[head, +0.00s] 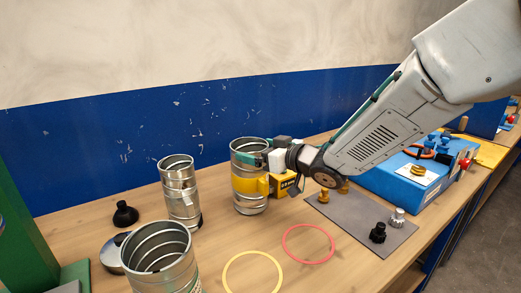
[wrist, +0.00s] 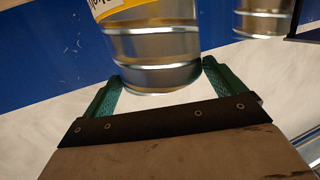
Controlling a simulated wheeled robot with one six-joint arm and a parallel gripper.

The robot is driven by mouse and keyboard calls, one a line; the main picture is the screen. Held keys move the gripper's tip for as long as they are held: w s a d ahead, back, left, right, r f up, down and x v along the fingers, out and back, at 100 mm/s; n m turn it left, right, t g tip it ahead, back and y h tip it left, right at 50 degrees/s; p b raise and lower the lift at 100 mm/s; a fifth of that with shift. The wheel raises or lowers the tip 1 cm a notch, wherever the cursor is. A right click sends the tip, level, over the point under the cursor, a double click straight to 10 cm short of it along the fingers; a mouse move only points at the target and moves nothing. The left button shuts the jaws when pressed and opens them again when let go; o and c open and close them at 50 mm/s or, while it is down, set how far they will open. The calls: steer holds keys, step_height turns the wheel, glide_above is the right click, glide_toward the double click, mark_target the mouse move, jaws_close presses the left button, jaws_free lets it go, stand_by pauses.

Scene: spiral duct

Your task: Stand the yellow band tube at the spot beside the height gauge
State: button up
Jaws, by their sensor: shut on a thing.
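The yellow band tube (head: 250,203) is a ribbed metal cylinder with a yellow band around its middle, upright near the blue wall stripe. My gripper (head: 259,158) is shut on it near its upper part, from the right. In the wrist view the tube (wrist: 155,45) sits between the green fingers of my gripper (wrist: 162,82). I cannot tell whether its base touches the bench. A yellow ring (head: 252,257) and a red ring (head: 308,261) lie on the bench in front. I cannot make out a height gauge for certain.
A narrow metal tube (head: 180,200) stands to the left, a wider one (head: 160,258) at the front. A grey mat (head: 355,222) with knobs and a blue box (head: 400,185) lie right. A green stand (head: 25,200) is far left.

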steer(key=shift+f, duration=0.4)
steer(key=o, duration=1.3)
steer(key=shift+f, duration=0.1)
steer(key=shift+o, duration=0.2)
steer(key=shift+s+d, duration=0.1)
steer(key=v, duration=0.7)
steer(key=shift+s+d, duration=0.2)
